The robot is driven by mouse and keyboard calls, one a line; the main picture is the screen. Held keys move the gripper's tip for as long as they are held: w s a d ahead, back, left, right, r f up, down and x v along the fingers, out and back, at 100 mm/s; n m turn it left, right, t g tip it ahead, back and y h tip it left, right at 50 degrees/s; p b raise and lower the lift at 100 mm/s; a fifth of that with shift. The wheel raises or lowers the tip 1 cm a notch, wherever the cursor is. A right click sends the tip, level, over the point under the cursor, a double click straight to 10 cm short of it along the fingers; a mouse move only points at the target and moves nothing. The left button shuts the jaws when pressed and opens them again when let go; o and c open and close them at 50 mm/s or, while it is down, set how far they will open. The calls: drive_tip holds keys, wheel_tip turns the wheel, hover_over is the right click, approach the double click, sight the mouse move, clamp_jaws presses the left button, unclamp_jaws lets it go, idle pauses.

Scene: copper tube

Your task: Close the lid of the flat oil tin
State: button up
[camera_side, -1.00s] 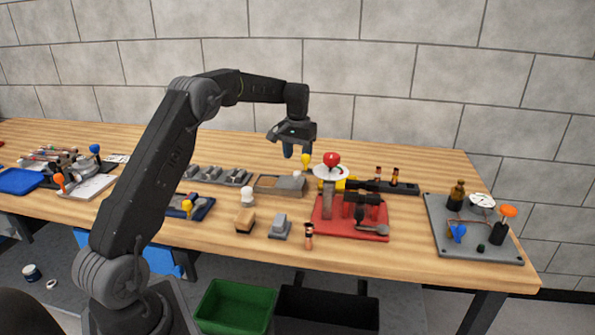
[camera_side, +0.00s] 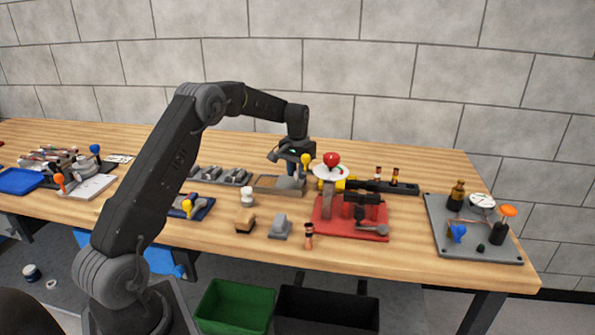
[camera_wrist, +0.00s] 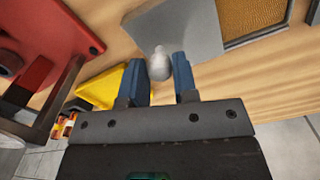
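The flat oil tin (camera_side: 265,190) lies in the middle of the bench as a low box with a brown inside. Its grey lid (camera_side: 291,183) covers the right part. In the wrist view the lid (camera_wrist: 190,32) is a plain grey plate with a pale rounded knob (camera_wrist: 158,65) near its edge, beside the brown open part (camera_wrist: 258,16). My gripper (camera_side: 298,168) is down over the lid, pointing down. Its two blue fingers (camera_wrist: 159,60) stand on either side of the knob. They look open, with the knob between them; whether they touch it is unclear.
A red fixture (camera_side: 330,228) with a white dial and red knob (camera_side: 331,159) stands close to the right. A yellow-handled tool (camera_side: 306,160) is close by. Small blocks (camera_side: 245,220) lie in front. A grey plate with a gauge (camera_side: 470,240) is at far right.

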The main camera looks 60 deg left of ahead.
clamp_jaws()
drive_tip(key=s+a, duration=0.5)
drive_tip(key=shift+s+a, duration=0.1)
drive_tip(key=shift+a, duration=0.05)
drive_tip(key=o, duration=0.5)
unclamp_jaws()
wheel_tip(320, 180, up, 14)
idle(0.6)
